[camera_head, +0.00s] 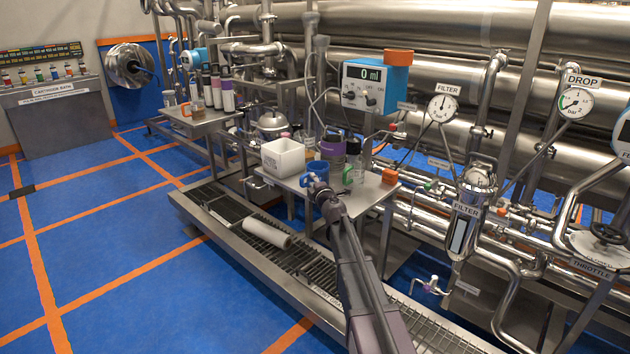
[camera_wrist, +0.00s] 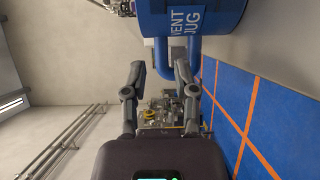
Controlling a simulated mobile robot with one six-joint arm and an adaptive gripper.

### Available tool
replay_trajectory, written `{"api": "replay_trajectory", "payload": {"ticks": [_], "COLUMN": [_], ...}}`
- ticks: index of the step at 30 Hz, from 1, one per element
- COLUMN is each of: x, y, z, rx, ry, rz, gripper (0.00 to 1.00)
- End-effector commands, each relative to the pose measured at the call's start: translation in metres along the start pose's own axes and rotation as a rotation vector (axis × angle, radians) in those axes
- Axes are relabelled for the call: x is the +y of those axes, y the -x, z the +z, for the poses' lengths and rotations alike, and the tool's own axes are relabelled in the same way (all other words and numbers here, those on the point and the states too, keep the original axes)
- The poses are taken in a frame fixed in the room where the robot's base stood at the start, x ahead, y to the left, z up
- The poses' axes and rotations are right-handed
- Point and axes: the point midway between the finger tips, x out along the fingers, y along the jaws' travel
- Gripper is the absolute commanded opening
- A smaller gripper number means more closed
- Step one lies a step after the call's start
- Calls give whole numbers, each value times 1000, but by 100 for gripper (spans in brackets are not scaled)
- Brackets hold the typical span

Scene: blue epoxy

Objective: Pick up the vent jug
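The blue vent jug (camera_head: 314,169) stands on the small steel table in the head view, partly hidden by my gripper (camera_head: 318,186). In the wrist view the vent jug (camera_wrist: 197,16) fills the top, with its label showing and its looped blue handle towards me. My gripper (camera_wrist: 158,66) is open, its two fingers apart at the handle. One side of the loop shows between the fingers, and the right finger overlaps the loop's opening. I cannot tell whether either finger touches it.
The steel table (camera_head: 372,190) also bears a white bin (camera_head: 283,158) left of the jug, a purple-banded container (camera_head: 333,150) behind it and a clear green-handled jug (camera_head: 353,170) to its right. A grated drain channel (camera_head: 285,262) runs below.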

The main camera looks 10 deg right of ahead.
Motion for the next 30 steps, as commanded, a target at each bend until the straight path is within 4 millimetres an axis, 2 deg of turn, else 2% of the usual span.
{"api": "replay_trajectory", "payload": {"ticks": [14,27,30], "x": [0,-2,-2], "y": [-5,-50,-54], "z": [0,-4,-5], "rx": [0,-1,-1], "ry": [0,0,0], "rz": [0,0,0], "gripper": [37,37,37]}}
